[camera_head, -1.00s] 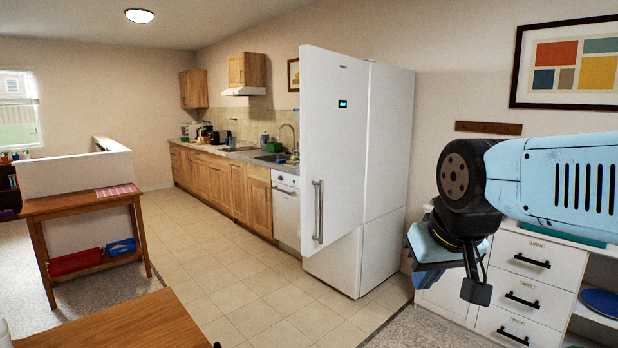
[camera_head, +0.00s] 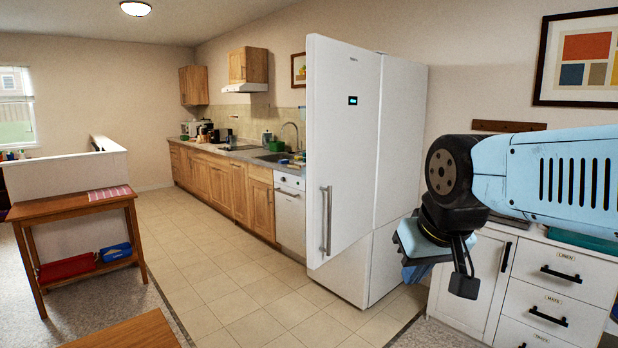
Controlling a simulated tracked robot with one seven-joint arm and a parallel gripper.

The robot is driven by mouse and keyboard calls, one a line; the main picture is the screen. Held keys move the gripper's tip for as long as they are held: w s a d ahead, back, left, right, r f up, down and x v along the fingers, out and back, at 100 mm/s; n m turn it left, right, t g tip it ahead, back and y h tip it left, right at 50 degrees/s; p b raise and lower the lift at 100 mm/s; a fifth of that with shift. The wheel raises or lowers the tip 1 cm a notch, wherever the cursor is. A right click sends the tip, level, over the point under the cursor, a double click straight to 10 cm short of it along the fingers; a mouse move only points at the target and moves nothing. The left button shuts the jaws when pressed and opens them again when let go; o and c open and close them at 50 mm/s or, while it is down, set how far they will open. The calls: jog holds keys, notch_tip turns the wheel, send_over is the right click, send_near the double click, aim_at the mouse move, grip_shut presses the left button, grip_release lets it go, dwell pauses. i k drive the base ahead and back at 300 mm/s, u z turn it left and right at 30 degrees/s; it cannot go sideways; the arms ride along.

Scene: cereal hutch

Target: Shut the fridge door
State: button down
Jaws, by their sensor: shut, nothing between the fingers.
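The tall white fridge (camera_head: 402,190) stands in the middle of the view, at the near end of the kitchen counter. Its upper fridge door (camera_head: 345,150) stands open, swung out from the body, with its face and small display towards me. The vertical metal door handle (camera_head: 326,222) is on the left side of that face. The inside of the fridge is hidden behind the door. My gripper (camera_head: 416,271) hangs at the lower right, to the right of the fridge in the picture. It is shut and empty, partly hidden by my wrist, and apart from the door handle.
White labelled drawers (camera_head: 548,295) stand at the right, behind my arm. A wooden table corner (camera_head: 130,332) is at the bottom left. A wooden side table (camera_head: 70,207) stands further left by a low wall. The tiled floor (camera_head: 225,285) left of the fridge is clear.

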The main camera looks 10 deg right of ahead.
aim_at(342, 81)
jog(key=z, duration=0.05)
jog(key=i, duration=1.15)
